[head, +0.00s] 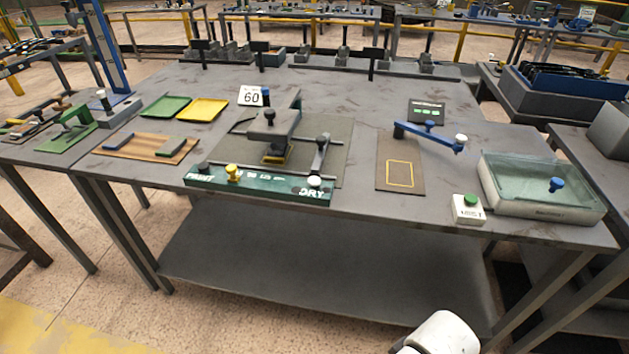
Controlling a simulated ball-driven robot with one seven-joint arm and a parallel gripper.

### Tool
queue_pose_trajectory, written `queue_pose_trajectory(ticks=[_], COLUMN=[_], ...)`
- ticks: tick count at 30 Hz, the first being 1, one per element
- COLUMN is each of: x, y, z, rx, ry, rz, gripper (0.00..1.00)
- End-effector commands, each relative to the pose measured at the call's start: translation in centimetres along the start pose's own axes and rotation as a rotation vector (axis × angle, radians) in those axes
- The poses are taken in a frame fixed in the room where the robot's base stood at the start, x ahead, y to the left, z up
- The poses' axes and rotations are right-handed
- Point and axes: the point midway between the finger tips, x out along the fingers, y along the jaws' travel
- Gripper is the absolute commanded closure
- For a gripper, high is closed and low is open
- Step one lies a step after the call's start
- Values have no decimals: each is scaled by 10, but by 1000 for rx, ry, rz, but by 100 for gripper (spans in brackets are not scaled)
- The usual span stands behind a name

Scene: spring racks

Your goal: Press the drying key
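A long green panel (262,187) runs along the front edge of the grey table. Its right end carries the white letters DRY, with a white round knob (314,181) right by them. Small white marks on the middle of the panel are too small to read. A white rounded part of my own arm shows at the bottom edge, well in front of the table. My gripper's fingers are not in view.
Behind the panel stands a grey press (272,130) on a dark mat, with a sign reading 60 (251,96). Right of it are a blue-handled lever (428,137), a green button box (469,209) and a glass-lidded case (540,185). The floor before the table is clear.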

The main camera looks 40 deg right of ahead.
Motion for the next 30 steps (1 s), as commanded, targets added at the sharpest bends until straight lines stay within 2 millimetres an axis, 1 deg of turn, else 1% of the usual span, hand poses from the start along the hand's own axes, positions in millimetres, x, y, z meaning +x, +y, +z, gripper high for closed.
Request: queue_pose_trajectory(ticks=[1,2,17,18,30], x=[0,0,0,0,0], y=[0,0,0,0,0], z=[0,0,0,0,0], rx=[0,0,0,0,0], ry=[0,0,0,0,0], rz=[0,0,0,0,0], gripper=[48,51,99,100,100])
